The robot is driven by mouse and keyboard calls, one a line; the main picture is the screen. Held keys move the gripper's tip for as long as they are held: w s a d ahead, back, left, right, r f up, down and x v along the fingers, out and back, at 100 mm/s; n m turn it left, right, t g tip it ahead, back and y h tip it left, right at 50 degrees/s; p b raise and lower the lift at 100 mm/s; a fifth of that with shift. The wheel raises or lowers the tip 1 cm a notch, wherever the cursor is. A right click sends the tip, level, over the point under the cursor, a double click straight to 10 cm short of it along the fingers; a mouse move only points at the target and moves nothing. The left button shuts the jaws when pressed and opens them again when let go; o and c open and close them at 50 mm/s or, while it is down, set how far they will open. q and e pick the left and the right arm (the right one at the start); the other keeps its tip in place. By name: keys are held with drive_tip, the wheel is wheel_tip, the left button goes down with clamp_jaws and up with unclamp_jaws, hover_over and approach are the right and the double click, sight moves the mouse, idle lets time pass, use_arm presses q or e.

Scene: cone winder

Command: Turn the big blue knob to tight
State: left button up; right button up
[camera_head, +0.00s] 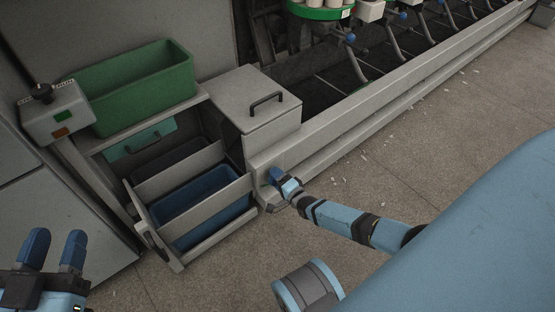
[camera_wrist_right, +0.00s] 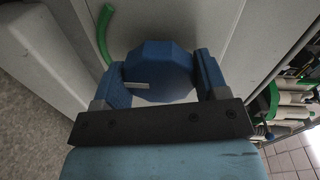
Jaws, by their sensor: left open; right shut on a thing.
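The big blue knob (camera_wrist_right: 160,72) is a faceted knob with a pale pointer mark on its left part, on a grey panel in the right wrist view. A green curved band (camera_wrist_right: 105,35) lies on the panel up and left of it. My right gripper (camera_wrist_right: 163,82) has its blue fingers on both sides of the knob and is shut on it. In the head view my right gripper (camera_head: 279,178) is at the front end of the machine's long rail, where it largely hides the knob. My left gripper (camera_head: 54,250) is open and empty at the lower left.
A blue bin (camera_head: 205,205) sits in the low rack left of my right gripper. The floor (camera_head: 420,150) right of the rail is mostly clear.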

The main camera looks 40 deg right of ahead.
use_arm(q)
drive_tip(key=shift+a+f, duration=0.1)
use_arm(e)
drive_tip(key=shift+m, duration=0.8)
drive_tip(key=o, duration=0.9)
use_arm(q)
drive_tip(key=s+d+n+g+p, duration=0.1)
drive_tip(key=p, duration=0.1)
drive_tip(key=s+f+n+y+p, duration=0.1)
drive_tip(key=n+p, duration=0.1)
drive_tip(key=p, duration=0.1)
drive_tip(key=shift+s+d+f+n+g, duration=0.1)
drive_tip(key=shift+s+d+n+g, duration=0.1)
drive_tip(key=shift+d+n+g, duration=0.15)
use_arm(e)
drive_tip(key=s, duration=0.9)
drive_tip(key=s+d+r, duration=0.1)
drive_tip(key=s, duration=0.3)
drive_tip(key=shift+s+d+r, duration=0.1)
drive_tip(key=shift+s, duration=0.25)
use_arm(q)
drive_tip(key=shift+r, duration=0.25)
